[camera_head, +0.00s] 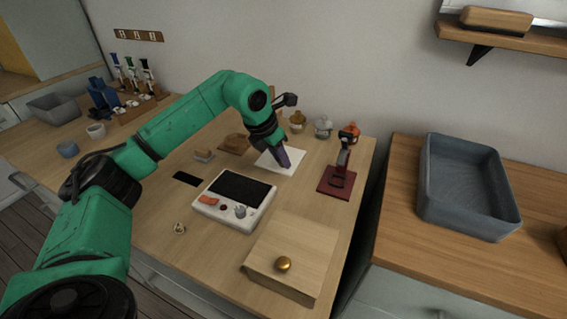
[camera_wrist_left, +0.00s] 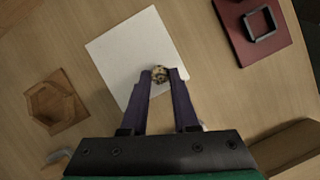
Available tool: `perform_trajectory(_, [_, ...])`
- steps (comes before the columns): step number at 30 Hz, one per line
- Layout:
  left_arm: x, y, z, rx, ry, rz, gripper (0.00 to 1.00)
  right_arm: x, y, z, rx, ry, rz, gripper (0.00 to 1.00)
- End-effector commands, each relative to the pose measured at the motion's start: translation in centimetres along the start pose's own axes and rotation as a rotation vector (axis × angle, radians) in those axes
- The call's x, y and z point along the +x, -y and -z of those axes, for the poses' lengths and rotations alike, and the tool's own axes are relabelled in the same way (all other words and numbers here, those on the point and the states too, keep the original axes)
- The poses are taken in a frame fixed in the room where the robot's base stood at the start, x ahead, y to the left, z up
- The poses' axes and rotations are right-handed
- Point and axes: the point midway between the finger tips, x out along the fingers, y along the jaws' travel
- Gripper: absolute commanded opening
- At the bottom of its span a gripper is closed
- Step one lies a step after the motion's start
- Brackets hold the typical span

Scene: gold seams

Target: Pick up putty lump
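A small brown, dark-speckled lump (camera_wrist_left: 159,75), which looks like the putty lump, shows in the left wrist view over the white sheet (camera_wrist_left: 115,52). My left gripper (camera_wrist_left: 162,74) points down with its two purple fingers apart, one on each side of the lump. The lump is close to both fingertips; whether they touch it is unclear. In the head view my left gripper (camera_head: 286,166) is low over the white sheet (camera_head: 295,158), and the lump is hidden there. My right gripper is not in view.
A dark red stand (camera_head: 336,182) is right of the sheet. A brown wooden piece (camera_head: 234,144) lies left. A white device (camera_head: 216,207) with a dark screen and a wooden box (camera_head: 292,255) with a gold knob are nearer. Several small jars stand behind.

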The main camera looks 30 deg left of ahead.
Motion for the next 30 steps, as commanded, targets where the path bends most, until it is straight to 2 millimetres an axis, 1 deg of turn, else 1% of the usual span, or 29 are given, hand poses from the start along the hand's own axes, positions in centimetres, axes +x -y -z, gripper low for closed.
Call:
perform_trajectory(1, [0.0,0.0,0.0,0.0,0.0,0.0,0.05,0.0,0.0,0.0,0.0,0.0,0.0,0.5])
perform_trajectory(2, [0.0,0.0,0.0,0.0,0.0,0.0,0.0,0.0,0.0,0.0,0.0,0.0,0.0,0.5])
perform_trajectory(11, [-0.1,0.0,-0.1,0.0,0.001,0.0,0.0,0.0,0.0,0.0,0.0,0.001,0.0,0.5])
perform_trajectory(14, [-0.7,0.0,-0.3,0.0,0.002,0.0,0.0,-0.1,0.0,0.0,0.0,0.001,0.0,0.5])
perform_trajectory(17, [-1.9,0.0,-0.9,0.0,0.004,0.0,0.0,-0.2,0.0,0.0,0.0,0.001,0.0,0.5])
perform_trajectory(20, [-4.2,0.0,-1.9,0.001,0.007,0.0,0.0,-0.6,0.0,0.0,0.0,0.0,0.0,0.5])
perform_trajectory(23, [-7.5,0.1,-3.3,0.0,0.008,0.001,0.0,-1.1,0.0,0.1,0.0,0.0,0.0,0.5])
perform_trajectory(24, [-9.0,0.1,-3.9,0.001,0.008,0.001,0.0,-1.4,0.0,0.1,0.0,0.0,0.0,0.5])
perform_trajectory(27, [-12.7,0.1,-5.4,0.001,0.007,0.001,0.0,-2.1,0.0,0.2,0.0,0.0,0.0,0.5])
perform_trajectory(30, [-15.6,0.1,-6.5,0.0,0.005,0.001,0.0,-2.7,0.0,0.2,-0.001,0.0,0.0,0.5])
